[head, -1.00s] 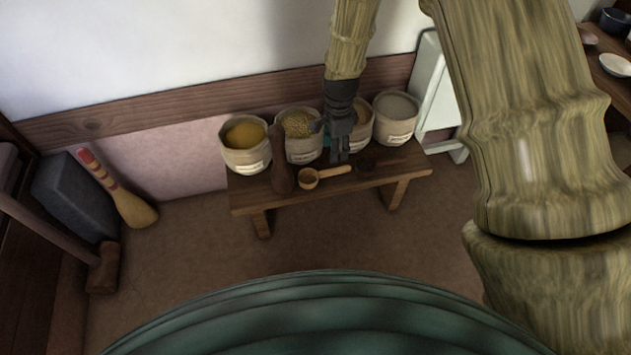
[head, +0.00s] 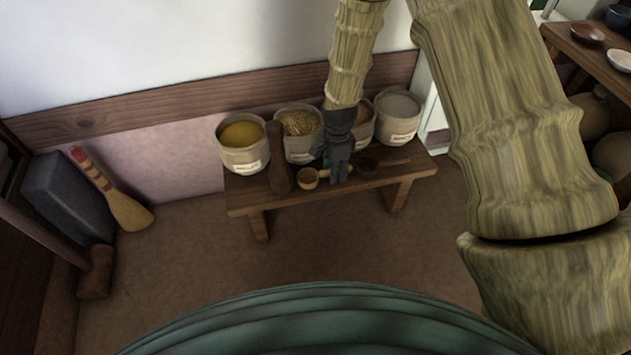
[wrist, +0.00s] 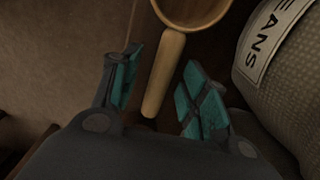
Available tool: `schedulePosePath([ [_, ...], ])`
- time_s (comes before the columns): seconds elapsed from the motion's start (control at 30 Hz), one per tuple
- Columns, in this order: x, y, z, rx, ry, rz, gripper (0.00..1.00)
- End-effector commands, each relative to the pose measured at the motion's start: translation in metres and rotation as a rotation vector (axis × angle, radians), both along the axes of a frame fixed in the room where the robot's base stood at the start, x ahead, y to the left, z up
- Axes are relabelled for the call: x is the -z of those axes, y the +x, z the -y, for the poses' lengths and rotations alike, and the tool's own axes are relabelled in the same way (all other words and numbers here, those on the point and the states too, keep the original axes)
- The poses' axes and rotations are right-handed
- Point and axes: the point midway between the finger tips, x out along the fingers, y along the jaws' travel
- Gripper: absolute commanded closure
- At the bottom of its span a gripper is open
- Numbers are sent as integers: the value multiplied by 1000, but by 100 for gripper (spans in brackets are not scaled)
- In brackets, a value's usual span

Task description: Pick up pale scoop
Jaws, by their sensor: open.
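The pale scoop (head: 308,179) lies on the low wooden bench, with its round bowl to the left and its handle running right, partly hidden behind my gripper (head: 338,180). In the wrist view the scoop's handle (wrist: 163,75) runs between my two open fingers (wrist: 160,68), with visible gaps on both sides. Its bowl (wrist: 192,10) is cut off at the top edge. The finger pads are teal. I cannot tell the exact height of the fingertips above the bench.
Several sacks, such as the yellow-filled one (head: 243,143), stand along the back of the bench (head: 262,205). A dark wooden tool (head: 278,165) leans left of the scoop, and a dark scoop (head: 368,167) lies right. A labelled sack (wrist: 295,60) is close to my right finger.

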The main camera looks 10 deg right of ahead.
Motion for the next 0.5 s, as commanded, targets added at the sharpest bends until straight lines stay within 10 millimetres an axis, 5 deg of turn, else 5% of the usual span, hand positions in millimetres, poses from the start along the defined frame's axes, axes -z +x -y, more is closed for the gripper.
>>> schedulePosePath([
  [0.27, 6, 0, 0, 1, 0, 1, 55],
  [0.5, 6, 0, 0, 1, 0, 1, 95],
])
